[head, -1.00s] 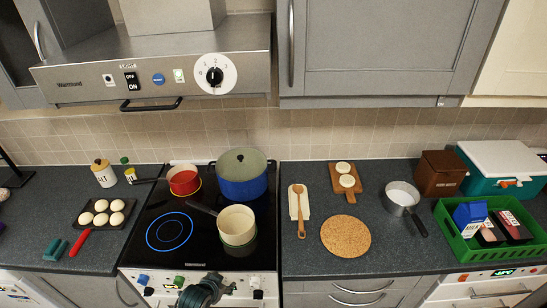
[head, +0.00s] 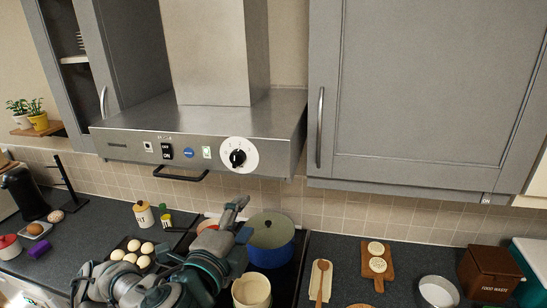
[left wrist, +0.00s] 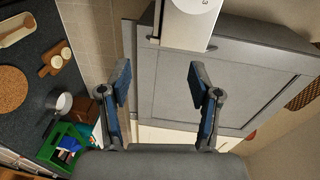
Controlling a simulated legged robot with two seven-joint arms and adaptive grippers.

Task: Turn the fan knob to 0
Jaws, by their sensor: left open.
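The fan knob (head: 237,157) is a black knob on a round white dial at the right end of the range hood's front panel (head: 200,150). Its numbers are too small to read for certain in the head view now. My left gripper (head: 236,212) points up below the knob, in front of the blue pot, and is apart from the knob. In the left wrist view the left gripper (left wrist: 160,85) is open and empty, its two fingers well apart. A pale surface with a "3" shows at that view's top edge. My right gripper is not in view.
A towel-bar handle (head: 180,175) juts out under the hood. A grey wall cabinet (head: 410,100) is close on the right. Below stand a blue pot (head: 271,250), a cream pot (head: 252,290) and a tray of eggs (head: 132,252). The space before the panel is clear.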

